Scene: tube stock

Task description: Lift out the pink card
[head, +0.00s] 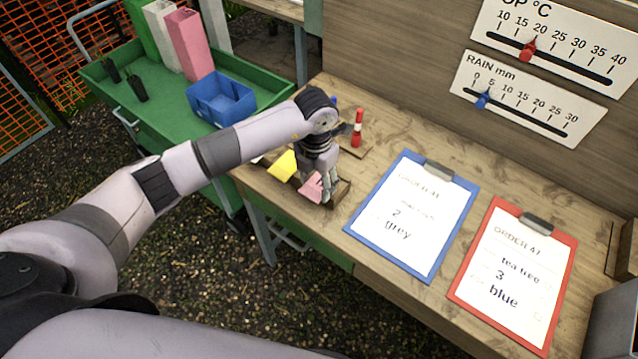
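The pink card (312,188) stands in a low wooden holder (342,192) at the near edge of the workbench. A yellow card (284,165) stands to its left in the same row. My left gripper (326,194) points down at the pink card, its fingers right at the card and overlapping its right side. The fingers partly hide the card and holder, and I cannot tell whether they are closed on it. The pink card still appears low in the holder. My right gripper is not in view.
A blue clipboard (374,239) and a red clipboard (463,292) lie on the bench to the right. A red marker-like object (357,128) stands behind the gripper. A green cart (150,128) with a blue bin (221,101) stands left, beyond my arm.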

